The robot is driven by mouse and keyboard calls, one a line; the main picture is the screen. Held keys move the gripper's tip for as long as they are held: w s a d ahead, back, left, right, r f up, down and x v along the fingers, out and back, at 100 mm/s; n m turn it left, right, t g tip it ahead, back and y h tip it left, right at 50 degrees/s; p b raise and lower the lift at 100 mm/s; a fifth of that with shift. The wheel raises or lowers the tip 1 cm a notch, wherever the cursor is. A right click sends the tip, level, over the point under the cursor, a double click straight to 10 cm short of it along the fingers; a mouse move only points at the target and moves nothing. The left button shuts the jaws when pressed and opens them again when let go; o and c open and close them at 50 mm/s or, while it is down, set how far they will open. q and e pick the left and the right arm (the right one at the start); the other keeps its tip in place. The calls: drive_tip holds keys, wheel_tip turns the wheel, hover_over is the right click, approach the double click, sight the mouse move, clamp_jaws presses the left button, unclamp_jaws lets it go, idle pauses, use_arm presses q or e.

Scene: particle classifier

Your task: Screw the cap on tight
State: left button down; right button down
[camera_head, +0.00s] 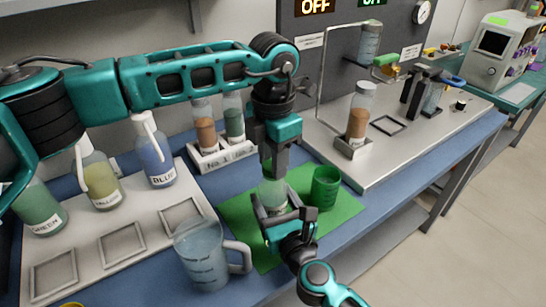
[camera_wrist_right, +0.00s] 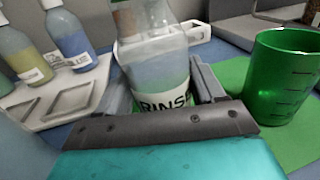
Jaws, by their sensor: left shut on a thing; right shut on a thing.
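A clear bottle labelled RINSE (camera_wrist_right: 163,75) stands upright on the green mat (camera_head: 236,222). It also shows in the head view (camera_head: 271,196). My right gripper (camera_head: 288,218) is low at the bottle, with a finger on either side of it, shut on its body. My left gripper (camera_head: 273,172) points straight down over the bottle's top and is shut. The cap is hidden by the left gripper's fingers, so I cannot see how it sits on the neck.
A green beaker (camera_head: 325,187) stands close right of the bottle. A clear jug (camera_head: 205,254) stands at the front left. A rack with two filled tubes (camera_head: 223,154) is behind. BLUE (camera_head: 155,160) and other bottles stand left; a metal platform (camera_head: 385,150) lies right.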

use_arm(q)
drive_tip(key=m, duration=0.5)
drive_tip(key=shift+m, duration=0.4)
drive_tip(key=c, duration=1.8)
unclamp_jaws()
drive_tip(key=m, duration=0.3)
drive_tip(key=shift+c, duration=0.2)
drive_tip(key=m, duration=0.8)
drive_tip(key=shift+f, duration=0.1)
drive_tip(key=o, duration=1.2)
drive_tip(key=shift+r, duration=2.3)
